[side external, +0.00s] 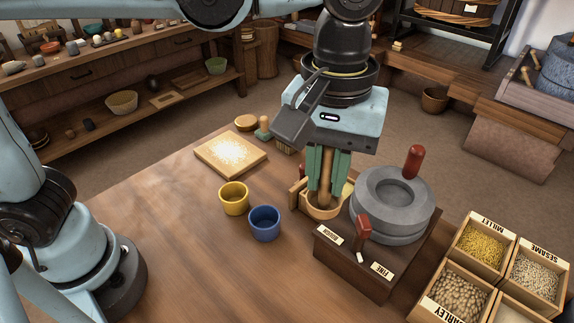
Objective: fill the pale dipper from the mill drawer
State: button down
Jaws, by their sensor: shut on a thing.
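My gripper (327,178) points down with its green fingers shut on the upright wooden handle of the pale dipper (322,209). The dipper's round bowl is below the fingers, at the left edge of the mill (352,265). The mill is a dark wooden box with a grey round stone on top and red knobs. Its front labels include one reading FINE. A light wooden edge, perhaps the mill drawer (294,196), shows just left of the bowl. The fingers and bowl hide most of it. I cannot tell what the bowl holds or whether it touches the drawer.
A yellow cup (234,199) and a blue cup (264,223) stand left of the mill. A board with pale flour (231,153) lies behind them. Labelled grain boxes (479,243) stand at the right. The table's left part is clear.

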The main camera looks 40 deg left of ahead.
jog(key=w+a+f+n, duration=0.1)
jog(key=w+a, duration=0.3)
jog(key=w, duration=0.3)
jog(key=w+a+f+n, duration=0.1)
jog(key=w+a+n, duration=0.15)
jog(key=w, duration=0.45)
jog(key=shift+m, duration=0.35)
jog(key=shift+a+f, duration=0.15)
jog(key=shift+f, duration=3.3)
jog(key=shift+a+f, duration=0.15)
jog(key=shift+f, duration=3.25)
notch_tip(320, 180, up, 6)
jog(key=shift+r, duration=0.25)
